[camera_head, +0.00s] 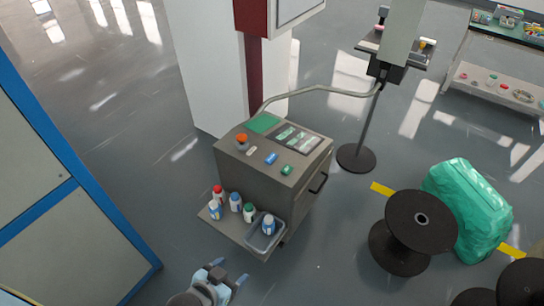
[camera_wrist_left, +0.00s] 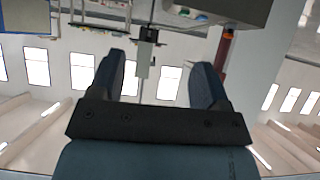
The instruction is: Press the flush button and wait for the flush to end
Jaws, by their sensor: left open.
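A grey control cabinet (camera_head: 262,180) stands at the centre of the head view. Its top carries an orange-red knob (camera_head: 241,139), a small pale button (camera_head: 251,150), a blue button (camera_head: 271,158) and a green button (camera_head: 287,170). I cannot read any label, so I cannot tell which one is the flush button. My left gripper (camera_head: 231,271) is low in the head view, in front of the cabinet and apart from it. In the left wrist view its fingers (camera_wrist_left: 157,72) are spread with nothing between them. My right gripper is out of view.
Several bottles (camera_head: 235,202) and a grey bin (camera_head: 263,242) sit on the cabinet's front shelf. A bent arm (camera_head: 320,89) rises behind the cabinet top. A blue-framed panel (camera_head: 70,187) is left; a black spool (camera_head: 405,235) and green bundle (camera_head: 466,208) are right. Floor between is clear.

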